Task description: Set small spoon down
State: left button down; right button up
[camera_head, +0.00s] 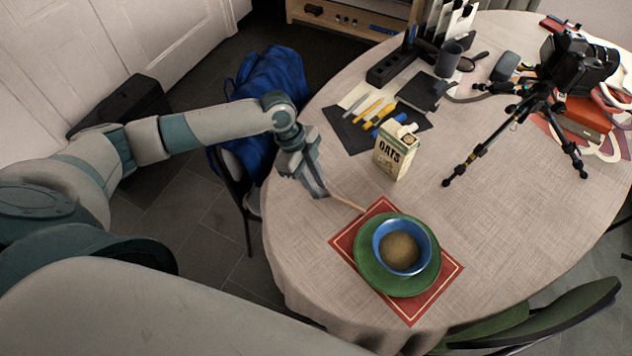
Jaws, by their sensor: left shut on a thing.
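My left gripper (321,193) is over the table's left side, near the upper left corner of the red placemat (411,310). It is shut on the small spoon (347,203), a thin light-brown handle that points from the fingertips toward the placemat. The spoon's far end is near the placemat's upper left edge; I cannot tell whether it touches the table. A green plate (371,269) lies on the placemat, and a blue bowl (378,240) with brown contents stands on it. My right gripper is not in view.
An oats carton (394,153) stands behind the placemat. A black tripod with a camera (548,92) stands at the right. A dark mat with pens (352,132) lies at the back left. Bare tablecloth (522,215) lies right of the bowl. A green chair (540,322) is at the front right.

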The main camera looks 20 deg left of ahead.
pick_arm(q)
jog(key=shift+f, duration=0.25)
jog(key=c, duration=1.6)
grip_release()
